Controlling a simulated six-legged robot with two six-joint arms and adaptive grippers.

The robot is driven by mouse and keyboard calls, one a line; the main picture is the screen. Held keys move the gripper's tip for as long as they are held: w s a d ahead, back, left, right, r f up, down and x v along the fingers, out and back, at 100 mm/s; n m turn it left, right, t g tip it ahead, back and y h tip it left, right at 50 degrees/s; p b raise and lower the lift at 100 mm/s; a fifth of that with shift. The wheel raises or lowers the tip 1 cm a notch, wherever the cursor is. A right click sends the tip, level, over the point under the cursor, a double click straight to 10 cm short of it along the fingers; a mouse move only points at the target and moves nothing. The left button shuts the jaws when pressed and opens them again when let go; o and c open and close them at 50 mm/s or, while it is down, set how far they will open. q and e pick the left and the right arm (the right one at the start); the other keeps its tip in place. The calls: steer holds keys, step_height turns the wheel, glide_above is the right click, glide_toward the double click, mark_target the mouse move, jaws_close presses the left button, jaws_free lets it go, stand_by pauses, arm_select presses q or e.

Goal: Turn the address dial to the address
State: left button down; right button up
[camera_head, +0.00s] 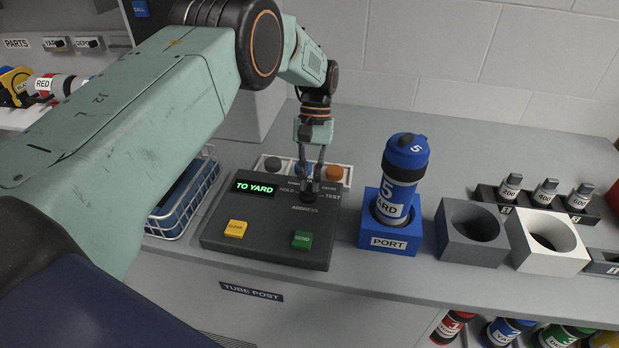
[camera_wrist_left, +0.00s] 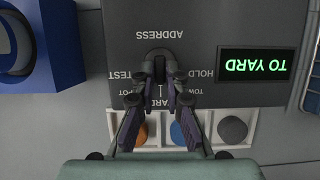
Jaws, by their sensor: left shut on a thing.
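The address dial (camera_head: 309,197) is a dark round knob on the sloped grey console (camera_head: 265,257). It also shows in the left wrist view (camera_wrist_left: 158,55), partly covered by my fingers. My left gripper (camera_head: 311,176) reaches down from above and is shut on the dial; its fingers (camera_wrist_left: 160,73) sit on either side of the knob. Labels around the dial include HOLD, TEST and YARD, and some are partly hidden by the fingers. The green display (camera_head: 255,187) reads TO YARD; it also shows in the left wrist view (camera_wrist_left: 258,65). My right gripper is not in view.
A yellow button (camera_head: 235,228) and a green SEND button (camera_head: 302,240) are on the console. A blue carrier marked 5 (camera_head: 401,180) stands in the blue PORT block (camera_head: 390,242) to the right. A wire basket (camera_head: 183,200) stands to the left.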

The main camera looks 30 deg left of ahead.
arm_select(q)
steer(key=shift+s+d+f, duration=0.1)
steer(key=shift+s+f, duration=0.15)
steer(key=shift+f, duration=0.05)
steer(key=c, duration=1.4)
jaws_free()
steer(key=shift+r, duration=0.15)
steer(key=shift+w, duration=0.15)
steer(key=shift+w+r, duration=0.1)
steer(key=shift+v, duration=5.8)
steer(key=shift+w, duration=0.1)
